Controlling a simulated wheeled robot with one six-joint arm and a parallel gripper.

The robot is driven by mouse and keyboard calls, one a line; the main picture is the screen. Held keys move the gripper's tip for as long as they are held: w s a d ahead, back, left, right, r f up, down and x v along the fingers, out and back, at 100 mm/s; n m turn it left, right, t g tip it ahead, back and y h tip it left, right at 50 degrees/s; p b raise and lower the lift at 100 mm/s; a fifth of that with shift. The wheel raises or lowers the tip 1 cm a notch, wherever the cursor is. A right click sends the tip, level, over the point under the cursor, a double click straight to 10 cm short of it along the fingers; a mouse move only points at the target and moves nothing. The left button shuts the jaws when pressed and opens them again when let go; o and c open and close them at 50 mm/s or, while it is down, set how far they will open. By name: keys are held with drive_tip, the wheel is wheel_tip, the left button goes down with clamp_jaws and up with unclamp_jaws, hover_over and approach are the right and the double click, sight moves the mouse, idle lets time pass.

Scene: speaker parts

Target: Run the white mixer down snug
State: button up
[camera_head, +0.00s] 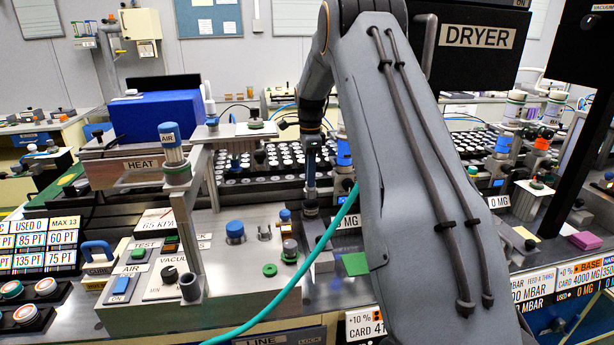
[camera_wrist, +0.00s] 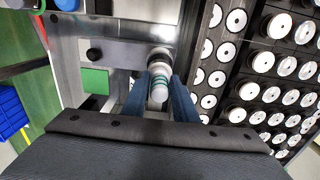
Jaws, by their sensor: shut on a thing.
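The white mixer (camera_wrist: 158,92) shows in the wrist view as a small white rounded piece with green bands. My gripper (camera_wrist: 160,88) has its two blue fingers on either side of it, shut on it. The mixer's far end meets a round metal fitting (camera_wrist: 159,60) by a steel plate; the fingers and the mixer hide how deep it sits. In the head view my arm reaches down over the bench, and I cannot clearly make out the mixer there.
A rack of white discs (camera_wrist: 262,62) stands close on the right in the wrist view. A green square (camera_wrist: 95,81) lies to the left. In the head view, a blue knob (camera_head: 235,231), a green ring (camera_head: 270,270) and a gantry-like post (camera_head: 187,225) stand left of my arm.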

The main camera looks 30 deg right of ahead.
drive_tip(key=shift+w+r+m, duration=0.15)
drive_tip(key=shift+w+m, duration=0.1)
drive_tip(key=shift+m, duration=0.35)
drive_tip(key=shift+m, duration=0.9)
drive_tip(key=o, duration=0.9)
wheel_tip(320, 180, up, 7)
drive_tip(key=shift+r, duration=0.15)
